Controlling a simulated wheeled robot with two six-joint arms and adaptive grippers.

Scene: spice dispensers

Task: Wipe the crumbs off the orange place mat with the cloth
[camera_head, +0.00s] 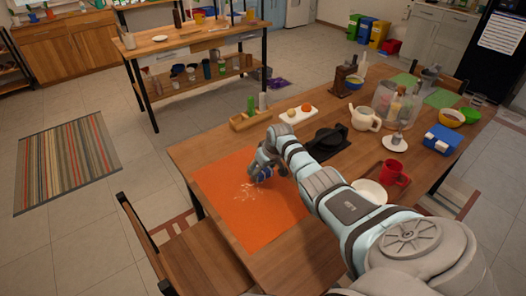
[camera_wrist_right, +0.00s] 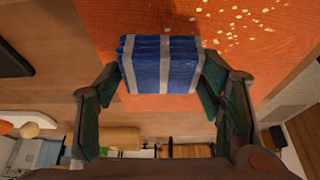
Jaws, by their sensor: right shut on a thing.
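The orange place mat (camera_head: 262,222) lies on the near left part of the wooden table. Pale crumbs (camera_head: 247,191) are scattered over its middle; they also show at the top of the right wrist view (camera_wrist_right: 240,16). My right gripper (camera_head: 262,174) is over the far part of the mat, beside the crumbs. In the wrist view it is shut on a folded blue cloth with pale stripes (camera_wrist_right: 160,68), held between both fingers. Whether the cloth touches the mat I cannot tell. In the head view the cloth is mostly hidden by the gripper. My left gripper is not in view.
A black pan-like object (camera_head: 327,140), a white plate (camera_head: 369,191) and a red mug (camera_head: 391,172) are near my right arm. A wooden tray (camera_head: 249,119) and a white board (camera_head: 298,114) stand beyond the mat. A chair (camera_head: 185,245) is at the left table edge.

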